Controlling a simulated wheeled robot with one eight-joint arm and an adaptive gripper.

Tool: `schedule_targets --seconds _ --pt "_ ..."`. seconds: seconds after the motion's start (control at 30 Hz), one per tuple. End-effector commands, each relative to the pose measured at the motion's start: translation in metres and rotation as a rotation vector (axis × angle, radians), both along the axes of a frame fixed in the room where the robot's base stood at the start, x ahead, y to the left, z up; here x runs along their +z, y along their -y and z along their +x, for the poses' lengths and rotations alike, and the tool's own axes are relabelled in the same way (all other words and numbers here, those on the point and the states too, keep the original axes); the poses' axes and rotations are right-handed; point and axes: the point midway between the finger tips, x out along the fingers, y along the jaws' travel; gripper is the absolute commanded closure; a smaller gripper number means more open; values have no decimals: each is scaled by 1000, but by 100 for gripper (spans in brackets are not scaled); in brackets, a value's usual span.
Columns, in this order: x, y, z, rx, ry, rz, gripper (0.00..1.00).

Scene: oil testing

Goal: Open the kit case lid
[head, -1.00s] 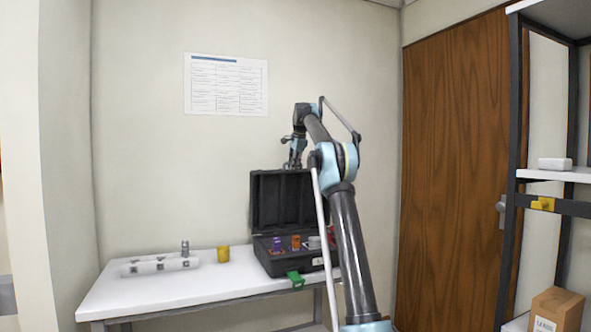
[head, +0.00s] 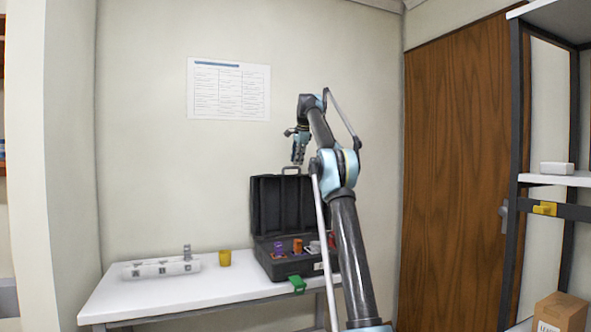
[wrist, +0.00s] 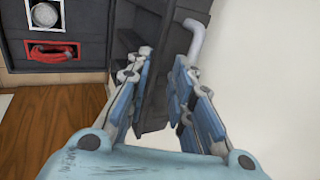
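The black kit case (head: 290,266) sits on the white table with its lid (head: 282,205) standing upright at the back. The lid is open, and a light handle (head: 290,170) shows on its top edge. My gripper (head: 297,164) is just above the lid's top edge, pointing down. In the wrist view its fingers (wrist: 158,75) are apart, with the lid (wrist: 155,110) seen beyond the gap and the grey handle (wrist: 197,40) beside the right finger. Nothing is held. My arm hides the right part of the case.
Inside the case are a purple item (head: 278,248), an orange item (head: 297,245) and other pieces. A green piece (head: 297,284) is at the table's front edge. A yellow cup (head: 224,258) and a white rack (head: 160,267) stand left. A shelf unit is at right.

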Motion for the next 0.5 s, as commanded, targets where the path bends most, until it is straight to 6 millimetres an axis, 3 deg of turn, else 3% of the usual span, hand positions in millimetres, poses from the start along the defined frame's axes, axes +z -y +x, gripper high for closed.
schedule_targets --seconds 0.2,0.5 --pt "14 2 -6 0 0 1 79" --pt "18 2 -8 0 0 1 79"
